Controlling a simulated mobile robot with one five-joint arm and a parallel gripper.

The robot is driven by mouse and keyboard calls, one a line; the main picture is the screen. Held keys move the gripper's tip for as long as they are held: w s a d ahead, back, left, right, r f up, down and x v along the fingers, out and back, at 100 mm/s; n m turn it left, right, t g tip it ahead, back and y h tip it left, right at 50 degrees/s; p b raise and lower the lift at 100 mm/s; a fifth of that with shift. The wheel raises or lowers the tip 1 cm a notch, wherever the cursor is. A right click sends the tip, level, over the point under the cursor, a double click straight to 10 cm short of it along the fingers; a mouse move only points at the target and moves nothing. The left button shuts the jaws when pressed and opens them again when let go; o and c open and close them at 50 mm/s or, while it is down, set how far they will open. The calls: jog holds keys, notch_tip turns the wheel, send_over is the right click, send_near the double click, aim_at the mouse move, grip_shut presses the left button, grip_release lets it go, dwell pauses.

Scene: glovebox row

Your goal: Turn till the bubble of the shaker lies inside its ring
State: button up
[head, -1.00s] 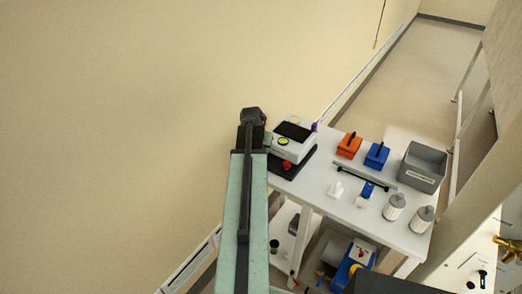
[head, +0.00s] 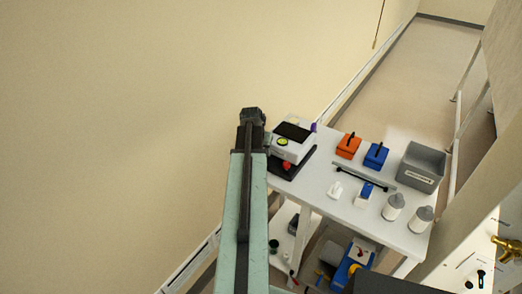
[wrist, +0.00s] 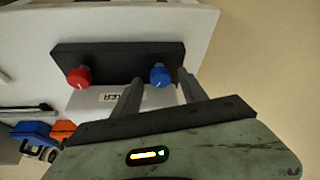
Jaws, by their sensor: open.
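The shaker (head: 302,148) is a white box with a dark top at the left end of the white table. Its round yellow-green level (head: 282,142) shows in the head view, but the bubble and ring are too small to tell. In the wrist view the shaker's white face (wrist: 95,98) carries a partly hidden label. A red knob (wrist: 79,77) and a blue knob (wrist: 160,75) stand by a dark plate (wrist: 118,58). My gripper (wrist: 158,78) is open, its two fingers on either side of the blue knob; I cannot tell whether they touch it.
On the table (head: 325,205) are an orange box (head: 348,148), a blue box (head: 376,157), a grey bin (head: 422,168), a dark bar (head: 362,178) and white bottles (head: 394,207). A blue machine (head: 353,265) is below. The wall (head: 110,130) is close on the left.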

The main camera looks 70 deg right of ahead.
jog(key=p+v, duration=0.6)
jog(key=v, duration=0.1)
jog(key=shift+a, duration=0.1)
dwell(0.5)
